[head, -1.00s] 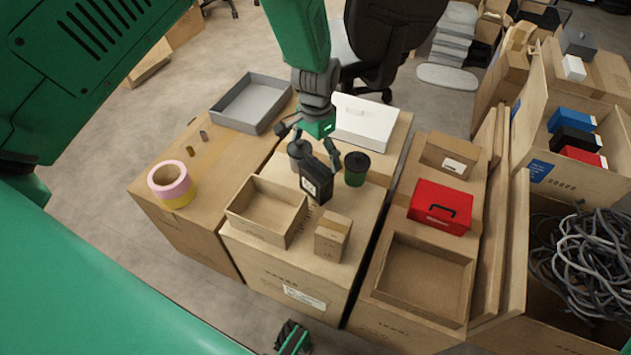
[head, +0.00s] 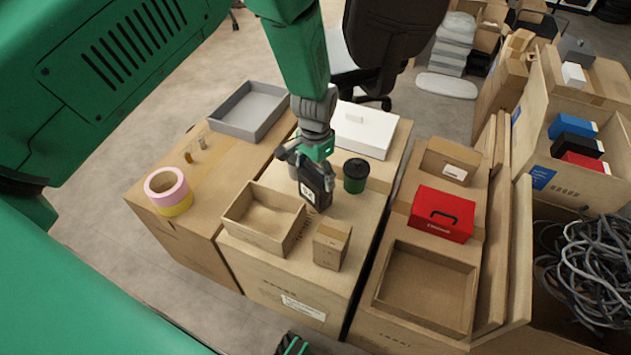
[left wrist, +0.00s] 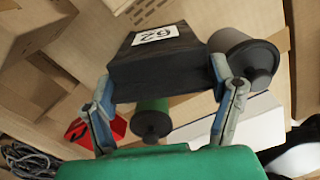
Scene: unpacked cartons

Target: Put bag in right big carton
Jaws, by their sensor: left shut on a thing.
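The black bag (head: 316,194) with a white label stands upright at the middle carton (head: 352,215); I cannot tell whether it is lifted. My left gripper (head: 312,165) comes down from above and is shut on its top. In the left wrist view the bag (left wrist: 155,70) sits between the two fingers (left wrist: 163,88). At the right, an open empty carton tray (head: 425,285) lies on the right-hand carton, and a big open carton (head: 550,315) holds grey cables. My right gripper (head: 293,346) barely shows at the bottom edge; its fingers are cut off.
A dark green cup (head: 356,175) stands close right of the bag. A dark grey container (left wrist: 245,58) is partly hidden beside it. An open wooden box (head: 265,222), a small brown box (head: 331,246), a white box (head: 365,130) and a red case (head: 441,214) surround them.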

